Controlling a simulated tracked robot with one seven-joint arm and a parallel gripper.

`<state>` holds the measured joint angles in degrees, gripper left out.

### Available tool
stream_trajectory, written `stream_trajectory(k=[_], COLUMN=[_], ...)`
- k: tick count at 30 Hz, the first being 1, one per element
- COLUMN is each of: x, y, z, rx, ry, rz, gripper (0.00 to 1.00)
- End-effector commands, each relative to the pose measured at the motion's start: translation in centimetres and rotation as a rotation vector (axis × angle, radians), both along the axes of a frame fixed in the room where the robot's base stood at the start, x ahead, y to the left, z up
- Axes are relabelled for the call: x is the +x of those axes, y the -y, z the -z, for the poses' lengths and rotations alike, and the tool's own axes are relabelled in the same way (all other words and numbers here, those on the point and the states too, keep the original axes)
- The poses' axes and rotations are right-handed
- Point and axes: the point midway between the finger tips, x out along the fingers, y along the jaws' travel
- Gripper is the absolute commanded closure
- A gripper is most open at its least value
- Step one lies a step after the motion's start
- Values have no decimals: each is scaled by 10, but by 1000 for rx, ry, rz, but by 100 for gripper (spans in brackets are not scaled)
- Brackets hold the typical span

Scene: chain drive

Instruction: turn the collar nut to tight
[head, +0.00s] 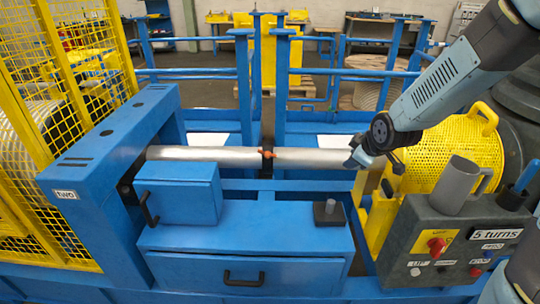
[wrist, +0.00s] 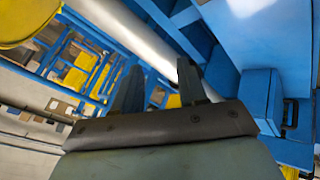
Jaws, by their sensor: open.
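A silver shaft (head: 205,155) runs left to right across the blue frame. A dark collar with an orange-red part (head: 268,154) sits around it near the middle; this looks like the collar nut, but its markings are too small to read. My gripper (head: 353,161) is at the right part of the shaft, well to the right of the collar. In the wrist view the gripper (wrist: 158,84) is open, with nothing between its fingers. The shaft (wrist: 128,30) passes beyond the fingers there, and I cannot make out the collar.
A blue box (head: 178,193) with a black handle stands in front of the shaft's left part. A small dark block with a peg (head: 329,213) is on the blue cabinet (head: 245,240). A control box (head: 455,245) marked "5 turns" and a yellow mesh guard (head: 462,150) stand at right.

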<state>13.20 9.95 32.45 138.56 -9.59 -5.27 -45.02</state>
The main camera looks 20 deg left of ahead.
Motion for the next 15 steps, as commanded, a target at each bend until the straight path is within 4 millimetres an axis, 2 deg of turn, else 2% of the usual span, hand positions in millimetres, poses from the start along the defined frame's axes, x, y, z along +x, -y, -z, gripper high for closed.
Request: stream_trajectory(k=[1, 6, 15], x=[3, 13, 18], y=[-11, -50, -115], z=[13, 40, 71], rx=[15, 72, 224], ry=[4, 63, 203], rz=[-44, -188, -373], gripper=[58, 58, 58])
